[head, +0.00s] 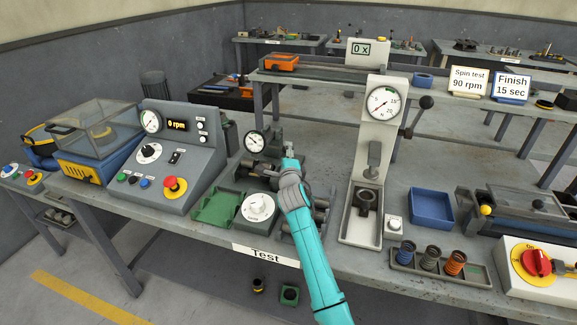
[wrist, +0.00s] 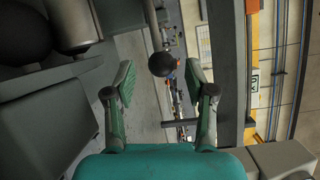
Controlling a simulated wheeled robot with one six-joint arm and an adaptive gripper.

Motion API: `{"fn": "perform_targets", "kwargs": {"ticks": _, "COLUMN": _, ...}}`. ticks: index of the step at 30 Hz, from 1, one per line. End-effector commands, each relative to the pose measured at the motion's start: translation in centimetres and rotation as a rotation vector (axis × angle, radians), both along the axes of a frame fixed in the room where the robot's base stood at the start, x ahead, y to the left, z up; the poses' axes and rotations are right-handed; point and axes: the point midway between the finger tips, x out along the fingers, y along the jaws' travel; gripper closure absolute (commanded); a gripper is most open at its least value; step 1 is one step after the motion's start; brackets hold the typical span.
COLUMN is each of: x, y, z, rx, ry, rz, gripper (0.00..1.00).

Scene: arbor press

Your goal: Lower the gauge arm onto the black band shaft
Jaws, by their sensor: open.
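My gripper (wrist: 160,70) is open, its two green-padded fingers apart. In the wrist view a dark ball knob (wrist: 161,64) on a thin rod shows between the fingers, with visible space on both sides. I cannot tell how far beyond the fingertips it is. In the head view my gripper (head: 290,152) is at the test fixture, right of the round dial gauge (head: 254,142). A dark cylindrical part (head: 262,170) lies below the gauge; a black band cannot be made out. My arm hides part of the fixture, and the gauge arm cannot be clearly separated.
A control console (head: 180,155) reading 0 rpm stands left of the fixture. A green tray (head: 217,208) and a white dial box (head: 258,208) sit in front. The arbor press (head: 375,140) with its lever stands close on the right, beside a blue bin (head: 431,206).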

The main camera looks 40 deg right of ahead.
Motion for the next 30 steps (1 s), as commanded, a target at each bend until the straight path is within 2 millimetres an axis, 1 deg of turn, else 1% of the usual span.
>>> {"fn": "perform_targets", "kwargs": {"ticks": 9, "x": -5.5, "y": 3.2, "z": 0.0, "rx": 0.001, "ry": 0.002, "rz": 0.001, "gripper": 0.45}}
{"fn": "perform_targets", "kwargs": {"ticks": 15, "x": -8.0, "y": 4.6, "z": 0.1, "rx": 0.001, "ry": 0.002, "rz": 0.000, "gripper": 0.45}}
{"fn": "perform_targets", "kwargs": {"ticks": 21, "x": -9.0, "y": 5.1, "z": 0.2, "rx": 0.000, "ry": 0.001, "rz": 0.000, "gripper": 0.45}}
{"fn": "perform_targets", "kwargs": {"ticks": 30, "x": -9.1, "y": 5.2, "z": 0.2, "rx": 0.001, "ry": 0.002, "rz": 0.000, "gripper": 0.45}}
